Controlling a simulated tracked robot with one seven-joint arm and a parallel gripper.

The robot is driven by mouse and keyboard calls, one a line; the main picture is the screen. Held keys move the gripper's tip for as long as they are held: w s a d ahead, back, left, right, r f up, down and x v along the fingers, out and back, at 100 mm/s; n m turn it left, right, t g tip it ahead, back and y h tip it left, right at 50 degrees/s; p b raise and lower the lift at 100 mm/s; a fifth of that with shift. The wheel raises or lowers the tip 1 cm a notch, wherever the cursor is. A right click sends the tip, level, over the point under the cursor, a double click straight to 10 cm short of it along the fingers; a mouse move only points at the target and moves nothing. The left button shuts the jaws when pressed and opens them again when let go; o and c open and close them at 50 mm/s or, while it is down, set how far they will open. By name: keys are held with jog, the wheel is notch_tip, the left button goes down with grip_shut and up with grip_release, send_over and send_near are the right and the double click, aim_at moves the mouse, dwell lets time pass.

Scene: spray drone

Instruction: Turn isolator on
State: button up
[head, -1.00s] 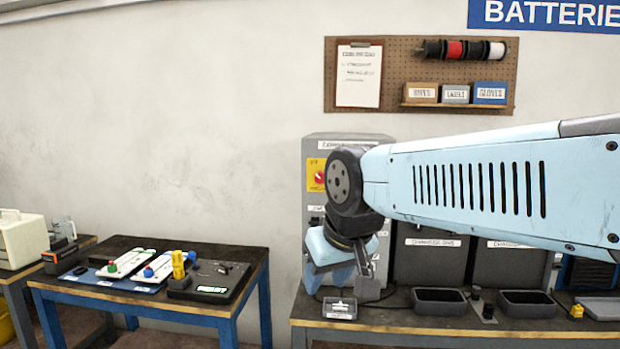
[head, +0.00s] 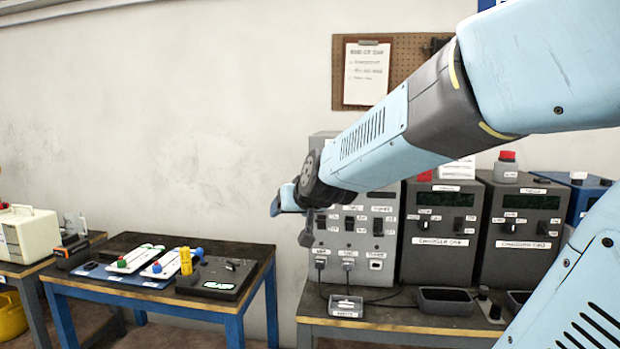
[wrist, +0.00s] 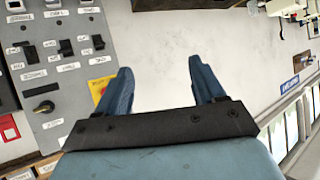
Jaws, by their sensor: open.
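The isolator has a yellow plate (wrist: 99,88) and sits on a grey control cabinet (wrist: 60,20). In the wrist view the plate's edge shows just left of the left finger, which covers part of it. How its knob is turned cannot be told. My gripper (wrist: 165,82) is open and empty, with bare wall between its fingers. In the head view my arm hides the isolator and the upper part of the cabinet (head: 318,270), and my gripper shows only partly at the arm's end, at the cabinet's left side.
Two dark charger units (head: 438,255) stand right of the cabinet on a bench (head: 400,328). A small labelled box (head: 346,306) and a black tray (head: 445,300) are in front. A blue-legged table (head: 262,290) with switch boards is at left. The wall between is clear.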

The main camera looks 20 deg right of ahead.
jog(key=w+d+m+t+h, duration=0.3)
jog(key=w+d+h, duration=0.7)
jog(key=w+d, duration=1.2)
jog(key=w+m, duration=0.2)
jog(key=w, duration=0.1)
jog(key=shift+d+r, duration=0.2)
jog(key=shift+r, duration=0.15)
jog(key=shift+c, duration=0.4)
jog(key=c, duration=0.9)
jog(key=shift+a, duration=0.1)
jog(key=shift+c, duration=0.4)
jog(key=shift+m, duration=0.3)
